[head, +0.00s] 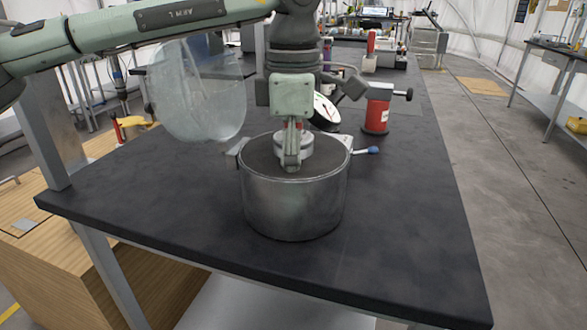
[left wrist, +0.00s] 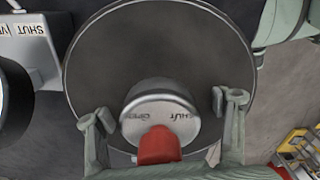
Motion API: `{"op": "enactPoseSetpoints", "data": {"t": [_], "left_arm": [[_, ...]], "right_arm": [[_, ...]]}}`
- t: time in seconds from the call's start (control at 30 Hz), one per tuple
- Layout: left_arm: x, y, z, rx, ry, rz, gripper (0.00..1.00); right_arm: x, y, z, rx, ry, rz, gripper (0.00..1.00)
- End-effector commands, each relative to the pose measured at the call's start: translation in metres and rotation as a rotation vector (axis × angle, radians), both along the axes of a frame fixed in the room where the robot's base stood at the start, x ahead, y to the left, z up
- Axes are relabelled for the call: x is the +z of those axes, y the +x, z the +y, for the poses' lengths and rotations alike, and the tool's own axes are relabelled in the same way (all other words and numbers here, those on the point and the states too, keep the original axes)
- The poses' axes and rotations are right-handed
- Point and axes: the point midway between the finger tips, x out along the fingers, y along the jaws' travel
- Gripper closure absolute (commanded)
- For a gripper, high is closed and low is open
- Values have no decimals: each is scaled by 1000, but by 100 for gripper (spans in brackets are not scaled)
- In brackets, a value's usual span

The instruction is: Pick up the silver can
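The silver can (head: 293,210) is a wide metal cylinder with a dark flat top, upright on the dark table. In the left wrist view its round top (left wrist: 110,60) fills the middle. A small silver knob (left wrist: 160,105) marked SHUT and OPEN, with a red part (left wrist: 159,147), shows over that top. My left gripper (head: 292,160) points down over the can's top. In the wrist view its two fingers stand apart on either side of the knob, with gaps showing. The gripper partly hides the knob in the head view. My right gripper is in neither view.
A clear rounded vessel (head: 195,95) is at the left, behind the can. The dark table (head: 410,220) is clear in front and right.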

Motion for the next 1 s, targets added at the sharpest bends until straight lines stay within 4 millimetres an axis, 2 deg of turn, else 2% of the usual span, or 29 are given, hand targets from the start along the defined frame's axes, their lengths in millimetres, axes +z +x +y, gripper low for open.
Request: {"op": "enactPoseSetpoints", "data": {"t": [0.07, 0.53, 0.83, 1.0], "left_arm": [[0, 0, 0, 0, 0, 0, 43], [0, 0, 0, 0, 0, 0, 100], [5, 0, -1, 1, -2, -3, 100], [30, 0, -1, 0, -4, -4, 100]], "right_arm": [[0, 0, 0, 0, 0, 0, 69], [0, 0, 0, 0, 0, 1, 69], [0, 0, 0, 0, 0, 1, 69], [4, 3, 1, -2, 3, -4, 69]]}}
